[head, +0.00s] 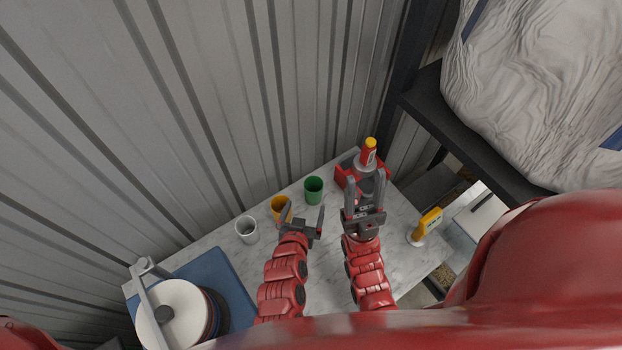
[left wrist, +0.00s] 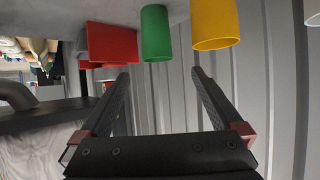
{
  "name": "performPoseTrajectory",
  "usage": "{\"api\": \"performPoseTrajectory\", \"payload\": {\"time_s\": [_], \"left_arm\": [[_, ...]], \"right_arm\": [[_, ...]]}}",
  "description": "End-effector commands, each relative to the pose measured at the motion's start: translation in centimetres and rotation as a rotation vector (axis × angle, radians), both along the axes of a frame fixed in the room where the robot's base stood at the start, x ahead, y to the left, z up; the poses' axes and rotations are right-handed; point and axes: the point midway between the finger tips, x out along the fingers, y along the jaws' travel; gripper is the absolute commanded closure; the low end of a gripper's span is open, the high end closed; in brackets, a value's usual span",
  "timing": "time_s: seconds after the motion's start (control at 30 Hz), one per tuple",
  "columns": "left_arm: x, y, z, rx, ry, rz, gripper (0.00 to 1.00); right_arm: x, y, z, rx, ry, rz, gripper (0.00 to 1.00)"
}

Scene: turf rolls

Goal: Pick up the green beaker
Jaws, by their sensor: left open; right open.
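The green beaker (head: 313,190) stands upright on the marble-look table, near its back edge by the wall. My left gripper (head: 305,212) is open and empty, just in front of the beaker and apart from it. In the left wrist view the green beaker (left wrist: 156,34) appears beyond the open fingertips (left wrist: 160,74), roughly in line with the gap between them. My right gripper (head: 365,182) is open, to the right of the beaker, in front of a red block; nothing shows held in it.
A yellow cup (head: 280,205) stands left of the beaker, close to my left gripper. A white cup (head: 246,230) is further left. The red block (head: 343,174) and a red-yellow container (head: 369,152) are to the right. A yellow tool (head: 429,221) stands at the right edge.

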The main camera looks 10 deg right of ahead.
Motion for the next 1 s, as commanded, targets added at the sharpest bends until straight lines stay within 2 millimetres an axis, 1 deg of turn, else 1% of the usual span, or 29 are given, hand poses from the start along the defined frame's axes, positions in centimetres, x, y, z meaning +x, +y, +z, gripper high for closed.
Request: {"api": "performPoseTrajectory", "payload": {"time_s": [0.03,0.07,0.1,0.2,0.3,0.4,0.63,0.8,0.9,1.0], "left_arm": [[1.1,-0.2,-1.0,0.0,-0.002,0.004,0.0],[1.7,-0.5,-1.8,-0.002,-0.003,0.005,0.0],[2.5,-0.8,-2.3,-0.004,-0.005,0.005,0.0],[4.5,-1.7,-3.5,-0.003,-0.005,0.005,0.0],[6.4,-2.4,-4.3,-0.004,-0.008,0.006,0.0],[7.6,-3.0,-5.0,-0.004,-0.005,0.005,0.0],[9.1,-3.7,-5.5,-0.002,-0.005,0.004,0.0],[11.0,-5.1,-6.9,-0.002,-0.002,0.003,0.0],[12.2,-5.5,-7.5,-0.002,-0.005,0.004,0.0],[12.7,-5.8,-7.6,-0.001,-0.003,0.004,0.0]], "right_arm": [[0.0,0.0,-1.0,0.0,0.0,0.0,0.5],[0.0,0.0,-2.1,0.0,0.0,0.0,0.5],[0.0,0.0,-3.0,0.0,0.001,0.0,0.5],[0.0,0.0,-4.8,0.0,0.0,0.0,0.5],[0.0,0.0,-6.3,0.0,0.0,0.0,0.5],[0.0,0.0,-7.3,0.0,0.0,0.0,0.5],[0.0,0.0,-8.2,0.0,0.0,0.0,0.5],[0.0,0.0,-10.2,0.0,0.0,0.0,0.5],[0.0,0.0,-11.2,0.0,0.0,0.0,0.5],[0.0,0.0,-11.5,0.0,0.0,0.0,0.5]]}}
